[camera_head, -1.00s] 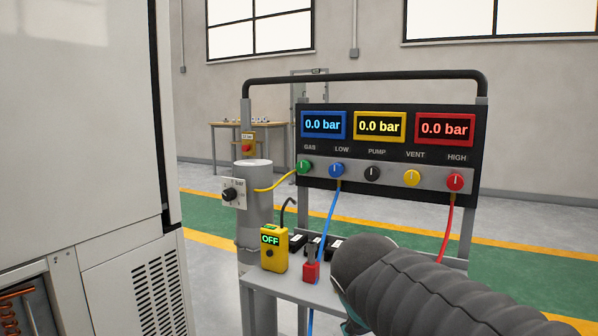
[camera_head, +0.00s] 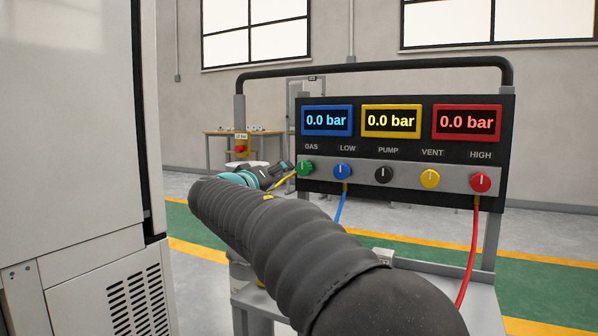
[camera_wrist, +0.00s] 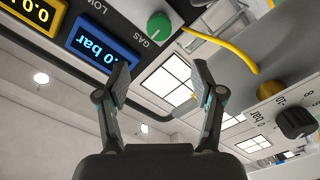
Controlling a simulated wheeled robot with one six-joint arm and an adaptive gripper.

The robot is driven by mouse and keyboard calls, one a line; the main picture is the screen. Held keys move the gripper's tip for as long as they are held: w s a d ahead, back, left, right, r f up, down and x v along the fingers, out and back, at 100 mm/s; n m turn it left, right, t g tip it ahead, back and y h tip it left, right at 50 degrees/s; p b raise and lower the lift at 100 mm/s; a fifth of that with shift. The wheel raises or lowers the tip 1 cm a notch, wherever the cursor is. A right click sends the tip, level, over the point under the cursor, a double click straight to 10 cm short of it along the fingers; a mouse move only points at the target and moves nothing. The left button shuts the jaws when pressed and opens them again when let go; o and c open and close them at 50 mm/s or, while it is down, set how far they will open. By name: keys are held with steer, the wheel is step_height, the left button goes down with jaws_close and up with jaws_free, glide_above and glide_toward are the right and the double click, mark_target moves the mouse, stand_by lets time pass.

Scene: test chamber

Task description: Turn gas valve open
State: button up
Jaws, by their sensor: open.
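The green gas valve knob (camera_head: 305,168) sits at the left end of the grey strip on the black panel, under the label GAS. It also shows at the top of the wrist view (camera_wrist: 158,27), with a white mark on its face. My gripper (camera_head: 284,171) is just left of the knob in the head view. In the wrist view my gripper (camera_wrist: 160,78) has its two fingers spread wide with nothing between them. The knob appears beyond the fingertips, in line with the gap, and looks apart from them. My arm hides most of the gas cylinder.
A yellow hose (camera_wrist: 225,45) runs near the gas knob. A black dial (camera_wrist: 297,122) on the regulator plate is right of my gripper. The blue knob (camera_head: 342,172) is beside the gas knob. The blue display (camera_head: 326,121) reads 0.0 bar. A white cabinet (camera_head: 65,120) stands at left.

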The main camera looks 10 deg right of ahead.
mark_target(302, 169)
steer(key=p+x, duration=0.2)
steer(key=x, duration=1.1)
steer(key=shift+d, duration=0.1)
steer(key=c, duration=1.1)
steer(key=shift+c, duration=0.2)
